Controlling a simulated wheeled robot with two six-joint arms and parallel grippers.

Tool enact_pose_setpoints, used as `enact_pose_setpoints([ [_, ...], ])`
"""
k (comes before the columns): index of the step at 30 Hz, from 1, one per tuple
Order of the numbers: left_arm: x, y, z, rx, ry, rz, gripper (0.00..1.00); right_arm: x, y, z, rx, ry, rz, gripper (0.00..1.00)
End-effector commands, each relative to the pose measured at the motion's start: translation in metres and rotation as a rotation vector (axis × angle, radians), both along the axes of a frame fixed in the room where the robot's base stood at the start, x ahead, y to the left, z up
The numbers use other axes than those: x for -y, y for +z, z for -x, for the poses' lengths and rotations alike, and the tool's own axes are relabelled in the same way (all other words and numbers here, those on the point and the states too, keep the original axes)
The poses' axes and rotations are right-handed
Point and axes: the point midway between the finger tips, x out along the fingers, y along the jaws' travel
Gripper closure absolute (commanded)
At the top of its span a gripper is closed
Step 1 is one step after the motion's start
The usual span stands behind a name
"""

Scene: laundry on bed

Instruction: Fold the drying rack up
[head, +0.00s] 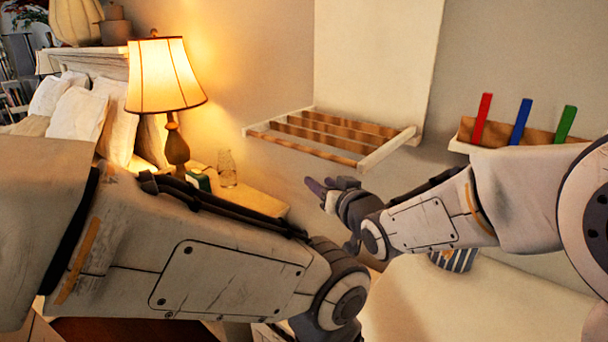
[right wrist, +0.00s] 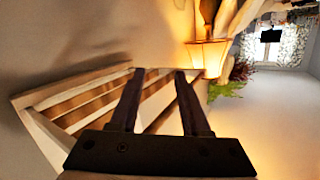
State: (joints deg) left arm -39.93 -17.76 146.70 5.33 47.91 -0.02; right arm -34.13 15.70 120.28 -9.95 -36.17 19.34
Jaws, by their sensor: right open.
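The drying rack (head: 390,150) is mounted on the wall and folded out, with brown wooden bars in a pale frame. Its white back panel (head: 375,60) rises above it. My right gripper (head: 318,188) is just below and in front of the rack's front edge, apparently apart from it. In the right wrist view my right gripper (right wrist: 158,75) is open, its two dark fingers spread. The rack (right wrist: 45,135) lies beyond the fingers there, with slats showing left of and between them. I see no contact. My left arm crosses the lower left, but its gripper is not visible.
A lit lamp (head: 165,80) stands on a bedside table (head: 255,200) left of the rack, with a glass jar (head: 227,168). A wall shelf (head: 500,150) with red, blue and green upright pieces is to the right. A pale surface (head: 480,305) lies below my right arm.

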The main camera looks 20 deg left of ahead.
Motion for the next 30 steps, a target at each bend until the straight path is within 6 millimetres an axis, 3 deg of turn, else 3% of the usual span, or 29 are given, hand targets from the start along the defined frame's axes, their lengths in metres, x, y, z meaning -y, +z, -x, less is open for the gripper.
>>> enact_pose_setpoints([
  [1, 0.000, -0.028, 0.000, 0.000, 0.000, 0.000, 0.53, -0.011, -0.016, -0.014, 0.069, 0.018, -0.081, 0.53],
  [5, 0.000, -0.061, 0.000, 0.000, 0.000, 0.000, 0.53, -0.029, -0.012, -0.030, 0.249, 0.091, -0.303, 0.53],
  [12, 0.000, -0.104, 0.000, 0.000, 0.000, 0.000, 0.53, -0.031, -0.016, -0.021, 0.492, 0.253, -0.643, 0.53],
  [20, 0.000, -0.110, 0.000, 0.001, 0.000, 0.001, 0.53, -0.028, -0.009, -0.012, 0.573, 0.325, -0.762, 0.53],
  [30, 0.000, -0.098, 0.000, 0.001, 0.000, 0.001, 0.53, -0.064, 0.033, -0.033, 0.574, 0.326, -0.763, 0.53],
])
